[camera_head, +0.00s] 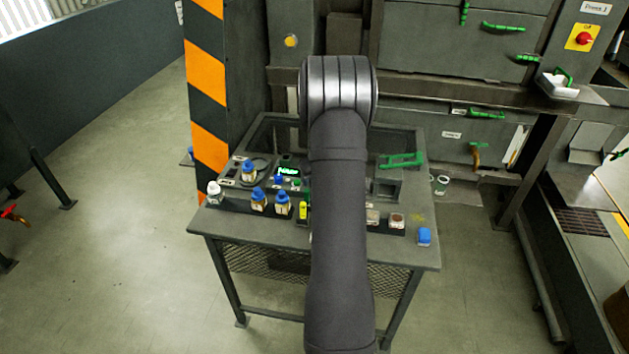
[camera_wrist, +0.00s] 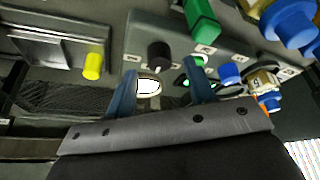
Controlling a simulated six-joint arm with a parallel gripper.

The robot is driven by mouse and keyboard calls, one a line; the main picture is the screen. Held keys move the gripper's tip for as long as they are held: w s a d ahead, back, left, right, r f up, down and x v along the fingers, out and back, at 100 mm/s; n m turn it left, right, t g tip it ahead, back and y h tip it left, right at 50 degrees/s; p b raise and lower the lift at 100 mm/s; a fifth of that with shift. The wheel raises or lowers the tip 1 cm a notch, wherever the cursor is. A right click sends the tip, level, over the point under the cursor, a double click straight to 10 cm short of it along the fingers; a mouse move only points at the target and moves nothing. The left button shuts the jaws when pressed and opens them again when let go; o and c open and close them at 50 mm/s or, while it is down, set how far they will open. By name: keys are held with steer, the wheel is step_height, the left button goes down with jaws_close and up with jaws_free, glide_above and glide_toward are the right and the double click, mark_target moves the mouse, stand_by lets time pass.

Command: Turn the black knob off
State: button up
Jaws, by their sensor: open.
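The black knob (camera_wrist: 159,55) shows in the wrist view, on the grey face of a control panel (camera_wrist: 143,36). My gripper (camera_wrist: 162,68) is open, with its two bluish fingers spread and the knob in line with the gap between them. I cannot tell how far the fingertips are from the knob. A white round button (camera_wrist: 148,87) shows between the fingers, nearer the palm. In the head view my arm covers the knob and my gripper.
Blue-capped bottles (camera_head: 258,199) stand on the table (camera_head: 290,236). A striped pillar (camera_head: 208,95) rises behind on the left.

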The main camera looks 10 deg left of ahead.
steer(key=shift+x, duration=1.3)
steer(key=shift+c, duration=0.2)
steer(key=c, duration=0.9)
steer(key=shift+c, duration=0.2)
steer(key=shift+n, duration=0.3)
steer(key=n, duration=0.2)
steer(key=n+g+y, duration=0.1)
steer(key=n, duration=0.2)
steer(key=shift+w+d+y, duration=0.15)
steer(key=shift+d+y, duration=0.05)
steer(key=shift+y, duration=0.1)
steer(key=n+g, duration=0.1)
steer(key=n, duration=0.2)
steer(key=n+g, duration=0.1)
steer(key=n, duration=0.2)
steer(key=shift+w+r+g+y, duration=0.1)
steer(key=shift+w+g+y, duration=0.05)
steer(key=shift+g+y, duration=0.2)
steer(key=shift+n, duration=0.3)
